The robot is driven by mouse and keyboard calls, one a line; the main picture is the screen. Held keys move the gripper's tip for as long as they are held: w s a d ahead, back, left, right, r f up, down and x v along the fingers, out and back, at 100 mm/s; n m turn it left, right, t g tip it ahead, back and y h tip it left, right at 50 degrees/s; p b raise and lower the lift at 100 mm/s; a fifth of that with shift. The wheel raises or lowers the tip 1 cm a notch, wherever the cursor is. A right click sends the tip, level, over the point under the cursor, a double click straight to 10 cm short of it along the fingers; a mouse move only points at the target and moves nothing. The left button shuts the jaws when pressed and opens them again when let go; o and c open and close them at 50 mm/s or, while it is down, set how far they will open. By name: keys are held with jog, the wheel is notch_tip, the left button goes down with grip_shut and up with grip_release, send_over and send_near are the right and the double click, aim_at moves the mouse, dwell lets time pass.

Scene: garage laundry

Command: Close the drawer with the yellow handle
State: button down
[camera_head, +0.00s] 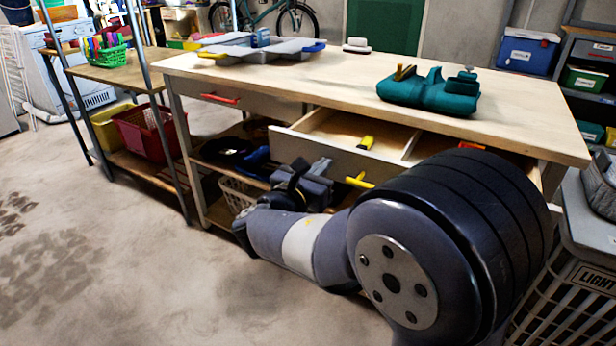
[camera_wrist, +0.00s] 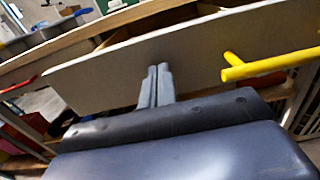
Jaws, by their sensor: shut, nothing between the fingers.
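The drawer (camera_head: 330,152) with the yellow handle (camera_head: 357,181) stands pulled out from under the wooden workbench top. Its front panel (camera_wrist: 115,78) fills the middle of the wrist view, with the yellow handle (camera_wrist: 268,66) to the right of my fingers. My gripper (camera_wrist: 160,68) is shut and empty. Its fingertips are at the drawer front, left of the handle; I cannot tell whether they touch it. In the head view my gripper (camera_head: 320,164) is in front of the drawer, partly hidden by my arm. A small yellow item (camera_head: 366,142) lies inside the drawer.
A shut drawer with a red handle (camera_head: 220,98) is to the left. A laundry basket (camera_head: 565,300) stands at the right. The floor (camera_head: 120,240) at left is clear.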

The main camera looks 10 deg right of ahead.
aim_at(358, 139)
jog(key=p+x, duration=0.2)
jog(key=x, duration=1.7)
jog(key=shift+w+d, duration=0.15)
jog(key=shift+w+r, duration=0.15)
jog(key=shift+d+r, duration=0.1)
